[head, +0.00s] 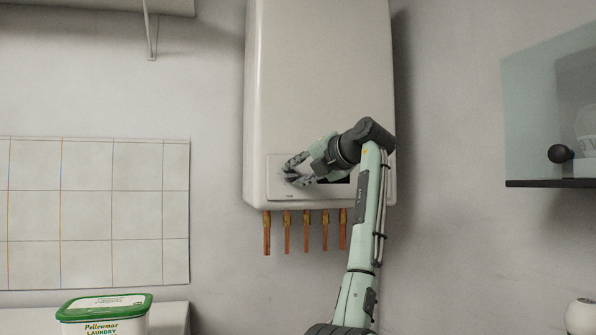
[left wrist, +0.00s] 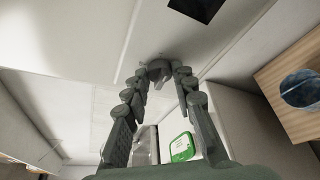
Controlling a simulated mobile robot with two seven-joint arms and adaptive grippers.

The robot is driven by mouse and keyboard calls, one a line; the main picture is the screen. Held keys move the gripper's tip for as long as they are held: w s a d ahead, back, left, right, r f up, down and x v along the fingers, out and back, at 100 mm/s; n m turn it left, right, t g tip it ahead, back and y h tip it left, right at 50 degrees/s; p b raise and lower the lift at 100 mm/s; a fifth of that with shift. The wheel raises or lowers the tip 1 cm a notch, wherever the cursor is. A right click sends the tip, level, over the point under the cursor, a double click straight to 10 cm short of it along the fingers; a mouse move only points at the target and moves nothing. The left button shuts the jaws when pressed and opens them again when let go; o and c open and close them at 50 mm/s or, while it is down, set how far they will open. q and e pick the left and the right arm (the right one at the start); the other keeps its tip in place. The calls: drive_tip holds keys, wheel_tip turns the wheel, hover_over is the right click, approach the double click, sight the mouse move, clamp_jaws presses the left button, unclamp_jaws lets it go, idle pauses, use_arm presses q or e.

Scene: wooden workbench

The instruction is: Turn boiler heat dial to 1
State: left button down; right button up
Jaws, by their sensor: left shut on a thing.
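The white boiler (head: 320,80) hangs on the wall in the middle of the head view, with a control panel (head: 275,187) low on its front. My left gripper (head: 290,172) is at the left part of this panel, with its fingers closed around the heat dial. The dial is mostly hidden by the fingers in the head view. In the left wrist view the grey round dial (left wrist: 157,68) shows between the two fingertips (left wrist: 161,76). I cannot read the dial's setting or any numbers. My right gripper is not in view.
Several copper pipes (head: 305,232) come out below the boiler. A glass-fronted wall cabinet (head: 545,110) with a dark round knob (head: 560,153) is at the right. A green-lidded laundry box (head: 105,312) stands at the lower left.

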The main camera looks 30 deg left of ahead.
use_arm(q)
drive_tip(key=shift+n+h, duration=0.5)
drive_tip(key=shift+n, duration=0.4)
drive_tip(key=shift+t, duration=0.3)
drive_tip(key=c, duration=1.2)
unclamp_jaws()
drive_tip(key=shift+a, duration=0.1)
drive_tip(key=shift+s+r, duration=0.1)
drive_tip(key=v, duration=1.2)
